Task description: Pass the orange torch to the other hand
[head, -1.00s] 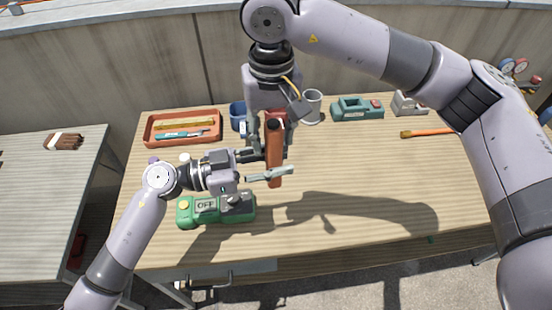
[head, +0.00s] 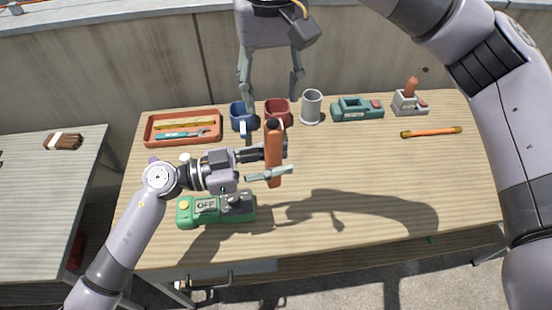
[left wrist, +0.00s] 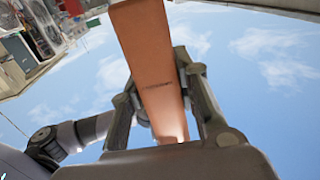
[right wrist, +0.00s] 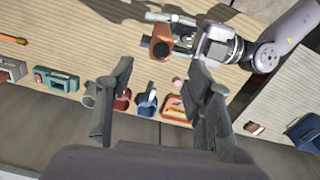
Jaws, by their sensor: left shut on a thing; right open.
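The orange torch (head: 274,155) stands about upright above the middle of the table. My left gripper (head: 267,167) is shut on it. In the left wrist view the torch (left wrist: 155,60) passes between the two fingers. My right gripper (head: 270,110) is open and empty, above and apart from the torch. In the right wrist view the torch's dark end (right wrist: 161,50) lies beyond the gap between the open fingers (right wrist: 160,68).
Behind stand a blue mug (head: 241,117), a red mug (head: 278,110) and a grey mug (head: 311,106). An orange tray (head: 160,139) with tools is back left. A green OFF box (head: 215,209) lies below my left gripper. The table's right front is clear.

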